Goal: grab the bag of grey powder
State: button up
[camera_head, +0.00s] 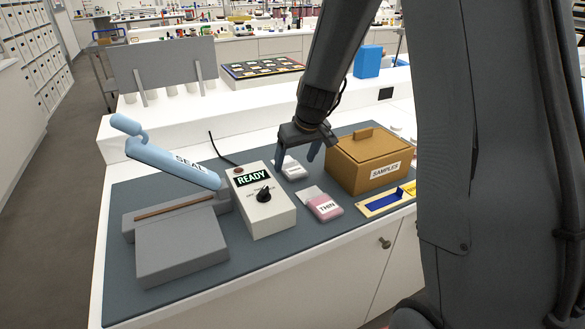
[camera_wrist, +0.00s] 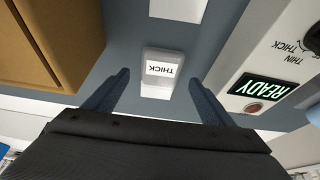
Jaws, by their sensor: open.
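A small pale grey-white bag (camera_head: 293,169) with a label lies on the dark mat, partly covered by my gripper in the head view. In the wrist view this bag (camera_wrist: 157,88) reads THICK and lies ahead, lined up with the gap between the fingers. My gripper (camera_head: 297,164) is open and points down over the bag. In the wrist view my gripper (camera_wrist: 158,79) has one finger on each side of it, with nothing held. I cannot tell how far the fingertips are above the mat. A pink bag (camera_head: 323,205) labelled THIN lies nearer the front.
A brown SAMPLES box (camera_head: 371,160) stands close to the right of my gripper. A control box (camera_head: 262,203) reading READY stands to the left, beside a grey sealer (camera_head: 181,252) with its blue SEAL lever (camera_head: 172,163) raised. A tray with a blue strip (camera_head: 384,203) lies front right.

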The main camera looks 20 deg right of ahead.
aim_at(289, 166)
jog(key=shift+x, duration=1.3)
jog(key=shift+f, duration=0.1)
jog(key=c, duration=1.2)
